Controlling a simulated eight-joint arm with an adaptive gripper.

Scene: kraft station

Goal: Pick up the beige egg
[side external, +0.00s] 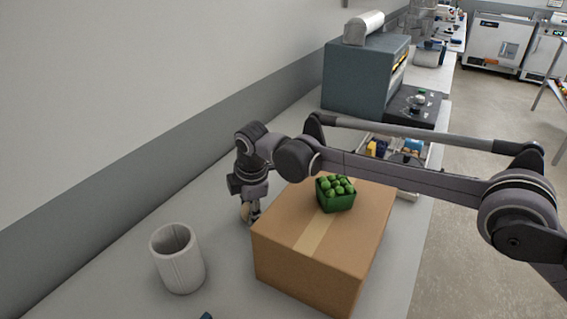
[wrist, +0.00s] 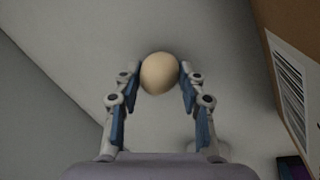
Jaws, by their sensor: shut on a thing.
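The beige egg (wrist: 159,73) sits between the two fingertips of my gripper (wrist: 158,78) in the wrist view, touched on both sides. In the side view my gripper (side external: 250,212) points down behind the left edge of the cardboard box, and part of the egg (side external: 246,212) shows at its fingers. My gripper is shut on the egg. I cannot tell whether the egg still touches the table.
The cardboard box (side external: 322,259) stands right beside my gripper, with a green basket of round green things (side external: 336,194) on top. A pale ribbed cup (side external: 178,262) stands at the front left. A dark grey machine (side external: 362,80) is farther back. The wall runs along the left.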

